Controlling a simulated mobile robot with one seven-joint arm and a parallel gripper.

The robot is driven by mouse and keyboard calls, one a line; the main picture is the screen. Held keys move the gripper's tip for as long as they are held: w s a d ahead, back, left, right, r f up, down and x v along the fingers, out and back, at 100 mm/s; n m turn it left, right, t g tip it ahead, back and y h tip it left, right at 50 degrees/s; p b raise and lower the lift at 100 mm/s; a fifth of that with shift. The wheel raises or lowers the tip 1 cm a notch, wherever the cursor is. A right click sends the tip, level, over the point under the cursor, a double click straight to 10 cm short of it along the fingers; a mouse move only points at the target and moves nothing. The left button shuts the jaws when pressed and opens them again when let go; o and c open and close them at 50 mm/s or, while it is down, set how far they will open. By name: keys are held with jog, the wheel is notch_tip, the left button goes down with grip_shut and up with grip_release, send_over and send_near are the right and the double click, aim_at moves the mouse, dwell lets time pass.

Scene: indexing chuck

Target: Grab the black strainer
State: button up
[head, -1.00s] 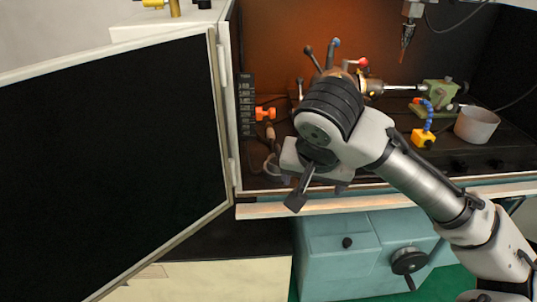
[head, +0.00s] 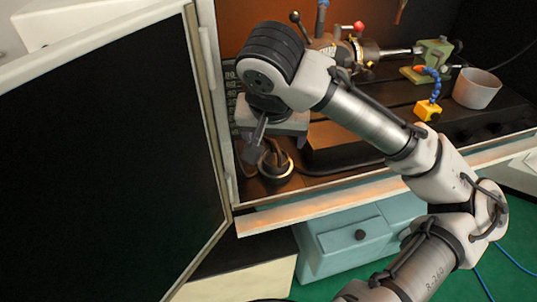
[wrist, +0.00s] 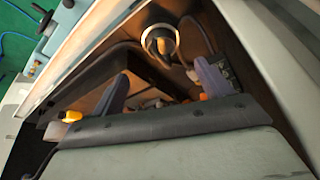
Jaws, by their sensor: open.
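A round bowl-shaped thing with a black rim and a shiny inside, which I take for the black strainer (head: 276,168), lies on the machine bed at the front left corner, near the door. It also shows in the wrist view (wrist: 160,41), at the top middle, beyond the fingertips. My gripper (head: 255,148) is above the bed, close to the strainer, and partly hides it in the head view. In the wrist view my gripper's two fingers (wrist: 163,70) are spread wide with nothing between them. I cannot tell the exact gap to the strainer.
The open machine door (head: 110,160) stands close on the left. A front ledge (head: 330,205) runs below the bed. A grey cup (head: 476,89), a yellow block with a blue hose (head: 428,109) and the chuck assembly (head: 365,48) stand farther right and back.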

jog(key=b, duration=0.1)
send_near(275, 158)
jog(key=s, duration=0.3)
jog(key=shift+w+b+x, duration=0.15)
jog(key=shift+w+x, duration=0.05)
jog(key=shift+x, duration=1.35)
jog(key=shift+w+b+x, duration=0.15)
jog(key=shift+w+x, duration=0.1)
jog(key=shift+x, duration=1.3)
jog(key=shift+d+r, duration=0.1)
jog(key=shift+r, duration=0.15)
jog(key=c, duration=1.1)
